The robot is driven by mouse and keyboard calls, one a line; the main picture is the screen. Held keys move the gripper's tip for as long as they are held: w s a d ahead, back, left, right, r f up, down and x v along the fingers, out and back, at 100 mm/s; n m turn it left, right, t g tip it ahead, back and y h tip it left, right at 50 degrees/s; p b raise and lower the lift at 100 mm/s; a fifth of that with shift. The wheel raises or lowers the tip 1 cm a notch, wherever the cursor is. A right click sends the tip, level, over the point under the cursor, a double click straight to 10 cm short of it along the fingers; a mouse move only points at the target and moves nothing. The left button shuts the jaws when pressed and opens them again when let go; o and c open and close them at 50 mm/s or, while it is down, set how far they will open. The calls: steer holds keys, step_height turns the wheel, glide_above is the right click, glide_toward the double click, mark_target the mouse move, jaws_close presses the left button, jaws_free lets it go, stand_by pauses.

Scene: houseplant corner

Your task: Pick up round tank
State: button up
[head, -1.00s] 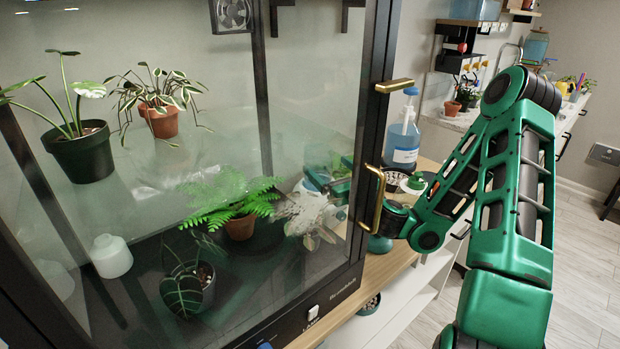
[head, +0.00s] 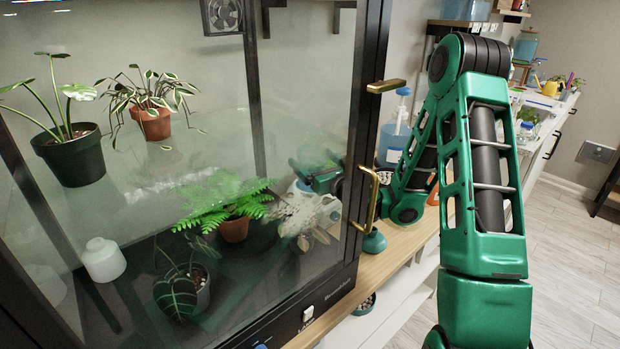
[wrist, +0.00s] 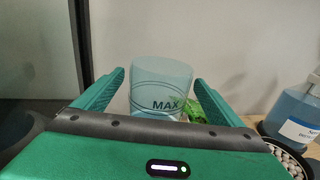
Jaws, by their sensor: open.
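The round tank (wrist: 161,80) is a translucent pale blue cylinder marked MAX, seen in the wrist view between the fingers of my gripper (wrist: 160,86). The fingers are open, one on each side of it, and I see no clear contact. Its lower part is hidden behind the gripper body. In the head view my gripper (head: 312,172) shows blurred through the cabinet glass, beyond the door frame. I cannot make out the tank there.
The glass plant cabinet (head: 368,110), with brass handles, stands left of my arm. A blue-liquid pump bottle (head: 394,140) stands behind the arm; the wrist view shows it at right (wrist: 297,118). A pebble-filled pot (wrist: 290,157) is near the gripper's right. Green leaves (wrist: 190,106) are beside the tank.

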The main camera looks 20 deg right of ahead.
steer(key=w, duration=0.5)
steer(key=shift+w+a, duration=0.15)
steer(key=shift+a, duration=0.2)
steer(key=shift+f, duration=0.1)
steer(key=c, duration=1.7)
steer(key=shift+r, duration=0.2)
